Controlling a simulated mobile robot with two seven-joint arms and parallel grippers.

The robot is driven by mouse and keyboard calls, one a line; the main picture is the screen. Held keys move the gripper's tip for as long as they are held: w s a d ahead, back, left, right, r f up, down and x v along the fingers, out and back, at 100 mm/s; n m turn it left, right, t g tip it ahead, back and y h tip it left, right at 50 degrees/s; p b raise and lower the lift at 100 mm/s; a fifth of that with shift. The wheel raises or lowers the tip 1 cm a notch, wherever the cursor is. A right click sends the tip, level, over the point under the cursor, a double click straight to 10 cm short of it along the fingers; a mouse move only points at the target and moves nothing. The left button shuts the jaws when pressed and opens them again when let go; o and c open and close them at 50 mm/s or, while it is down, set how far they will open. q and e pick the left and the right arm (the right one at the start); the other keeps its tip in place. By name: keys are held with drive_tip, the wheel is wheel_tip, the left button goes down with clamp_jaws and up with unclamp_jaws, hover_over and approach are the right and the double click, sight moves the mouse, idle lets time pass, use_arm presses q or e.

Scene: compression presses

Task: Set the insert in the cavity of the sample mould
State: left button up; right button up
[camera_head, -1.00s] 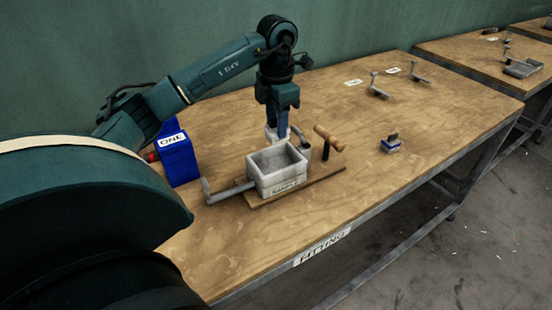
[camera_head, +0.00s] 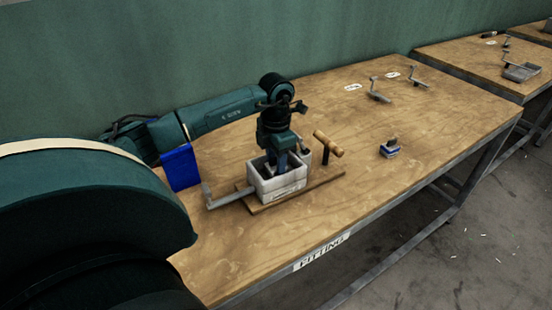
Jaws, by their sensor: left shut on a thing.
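The sample mould (camera_head: 281,190), a pale grey open-topped box with a label on its front, sits on a wooden board on the bench. My left gripper (camera_head: 282,167) points straight down over the mould, with its fingertips inside the cavity opening. It is shut on the insert, a pale grey block seen in the earlier view. The insert is now hidden by the mould's walls and the gripper, so I cannot tell whether it touches the cavity floor. My right gripper is not in view.
A small blue-and-grey object (camera_head: 390,148) lies to the right. The bench front (camera_head: 380,200) is clear.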

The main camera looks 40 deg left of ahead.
use_arm(q)
drive_tip(key=shift+f, duration=0.1)
drive_tip(key=o, duration=0.8)
wheel_tip(320, 180, up, 12)
drive_tip(key=b, duration=0.1)
drive_tip(key=s+d+f+m+h, duration=0.1)
drive_tip(key=d+f+h, duration=0.3)
drive_tip(key=d, duration=0.6)
drive_tip(key=s+d+f+m+h, duration=0.1)
drive_tip(key=d+f+h, duration=0.3)
drive_tip(key=d, duration=0.6)
drive_tip(key=s+d+r+n+t+h, duration=0.2)
drive_tip(key=s+d+n+t+h, duration=0.1)
drive_tip(key=d+n+t+h, duration=0.75)
drive_tip(key=s+a+f+n+y, duration=0.2)
drive_tip(key=s+f+n+y, duration=0.4)
drive_tip(key=f+n, duration=0.4)
drive_tip(key=s+a+f+n+y, duration=0.2)
drive_tip(key=s+f+n+y, duration=0.4)
drive_tip(key=f+n, duration=0.5)
drive_tip(key=n+y, duration=0.2)
drive_tip(key=n, duration=0.5)
drive_tip(key=shift+a+y, duration=0.25)
drive_tip(key=shift+y, duration=0.1)
